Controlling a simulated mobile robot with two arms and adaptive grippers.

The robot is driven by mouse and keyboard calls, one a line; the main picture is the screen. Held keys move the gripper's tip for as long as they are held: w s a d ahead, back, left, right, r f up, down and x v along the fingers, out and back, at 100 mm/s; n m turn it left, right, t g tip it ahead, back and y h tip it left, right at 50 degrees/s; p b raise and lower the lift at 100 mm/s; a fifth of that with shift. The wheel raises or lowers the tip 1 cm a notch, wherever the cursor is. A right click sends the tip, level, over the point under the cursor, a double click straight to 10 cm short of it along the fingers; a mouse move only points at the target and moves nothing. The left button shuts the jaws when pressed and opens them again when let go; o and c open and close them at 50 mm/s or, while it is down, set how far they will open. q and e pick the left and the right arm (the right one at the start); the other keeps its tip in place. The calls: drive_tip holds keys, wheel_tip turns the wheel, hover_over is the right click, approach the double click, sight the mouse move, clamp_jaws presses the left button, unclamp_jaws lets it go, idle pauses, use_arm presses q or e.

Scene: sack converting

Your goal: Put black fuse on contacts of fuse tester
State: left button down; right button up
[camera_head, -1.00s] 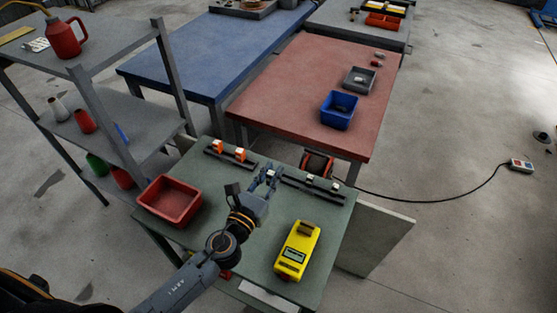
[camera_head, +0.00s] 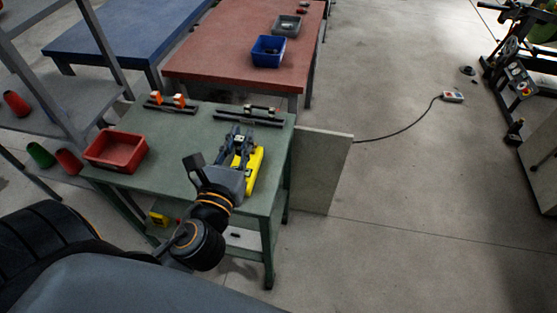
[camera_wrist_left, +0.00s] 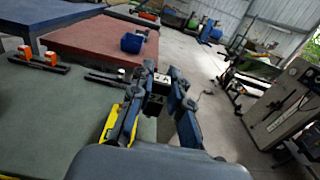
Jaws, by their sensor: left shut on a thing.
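The yellow fuse tester (camera_head: 257,163) lies on the green table (camera_head: 185,180), partly hidden behind my left gripper (camera_head: 240,137). Its yellow edge also shows in the left wrist view (camera_wrist_left: 110,124). The left gripper is shut on the black fuse (camera_wrist_left: 155,103), a dark block with a white marked face between the fingers. In the head view the gripper is at the tester, and the fuse can hardly be made out there. The tester's contacts are hidden, so I cannot tell whether the fuse touches them. My right gripper is not in view.
A red bin (camera_head: 116,150) stands at the table's left. Behind are a rail with orange fuses (camera_head: 180,99) and a dark rail (camera_head: 247,120) with small parts. A red table with a blue bin (camera_head: 268,50) stands beyond. Floor at right is mostly clear.

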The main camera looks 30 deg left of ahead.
use_arm(q)
drive_tip(key=w+a+f+b, duration=0.1)
drive_tip(key=w+a+f, duration=0.1)
drive_tip(key=w+f, duration=0.2)
drive_tip(key=w+a+f, duration=0.2)
drive_tip(key=w+f, duration=0.2)
drive_tip(key=w+a+f+b, duration=0.1)
drive_tip(key=w+a+f, duration=0.1)
drive_tip(key=w+f, duration=0.2)
drive_tip(key=shift+w+a+f+b, duration=0.25)
drive_tip(key=shift+a+f+b, duration=0.05)
drive_tip(key=shift+a+f, duration=0.15)
drive_tip(key=shift+d+f, duration=0.1)
drive_tip(key=shift+f, duration=0.05)
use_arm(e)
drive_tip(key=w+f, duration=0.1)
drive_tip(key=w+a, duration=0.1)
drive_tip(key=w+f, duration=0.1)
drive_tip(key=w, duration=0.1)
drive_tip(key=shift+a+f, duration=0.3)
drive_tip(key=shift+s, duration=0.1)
use_arm(q)
drive_tip(key=shift+f+b, duration=0.45)
drive_tip(key=shift+f, duration=0.2)
drive_tip(key=c, duration=1.3)
unclamp_jaws()
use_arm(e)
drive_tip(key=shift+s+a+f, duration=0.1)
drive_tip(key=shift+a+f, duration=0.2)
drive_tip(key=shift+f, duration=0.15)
